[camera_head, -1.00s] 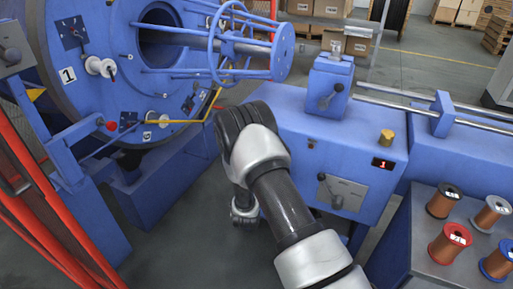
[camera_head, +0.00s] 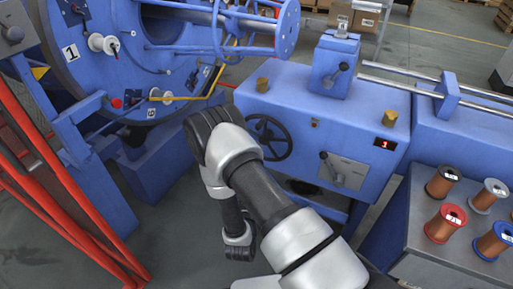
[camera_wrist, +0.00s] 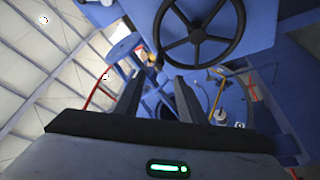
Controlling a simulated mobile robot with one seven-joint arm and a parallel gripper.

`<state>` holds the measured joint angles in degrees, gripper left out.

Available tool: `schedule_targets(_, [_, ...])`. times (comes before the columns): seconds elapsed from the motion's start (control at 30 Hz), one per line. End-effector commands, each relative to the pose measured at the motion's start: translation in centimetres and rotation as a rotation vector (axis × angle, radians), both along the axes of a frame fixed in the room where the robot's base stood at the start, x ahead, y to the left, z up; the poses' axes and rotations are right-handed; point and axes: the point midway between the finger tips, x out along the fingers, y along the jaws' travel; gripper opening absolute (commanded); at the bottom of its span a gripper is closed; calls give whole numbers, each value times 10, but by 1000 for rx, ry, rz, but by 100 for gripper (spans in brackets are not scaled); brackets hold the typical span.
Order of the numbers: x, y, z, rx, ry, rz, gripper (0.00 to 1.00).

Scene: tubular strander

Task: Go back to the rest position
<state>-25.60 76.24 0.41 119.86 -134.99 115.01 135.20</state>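My arm (camera_head: 262,190) reaches up from the bottom of the head view, bends at a dark elbow and folds down, in front of the blue machine. My gripper (camera_wrist: 158,85) shows in the wrist view with its two dark fingers apart and nothing seen between them. In the head view its fingers cannot be made out, hidden behind or below the arm. The black handwheel (camera_head: 268,138) on the blue cabinet (camera_head: 300,105) is right of the elbow and apart from it in the picture. It also shows in the wrist view (camera_wrist: 197,36), beyond the fingers.
The strander's blue rotor (camera_head: 110,65) stands at the left, with red guard bars (camera_head: 60,190) in front. A lever (camera_head: 333,170) sits on the cabinet front. Several copper spools (camera_head: 440,222) stand on a grey table at the right. Grey floor is bare at lower left.

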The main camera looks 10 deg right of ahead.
Motion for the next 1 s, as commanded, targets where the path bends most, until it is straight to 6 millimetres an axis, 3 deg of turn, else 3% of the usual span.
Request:
schedule_targets(0.2, [-15,5,-3,-1,-2,2,37])
schedule_targets(0.77, [-15,3,-1,-2,-4,-6,37])
schedule_targets(0.87, [-11,-6,13,-24,-11,-61,37])
schedule_targets(1.0, [-4,-44,61,-93,-10,-270,37])
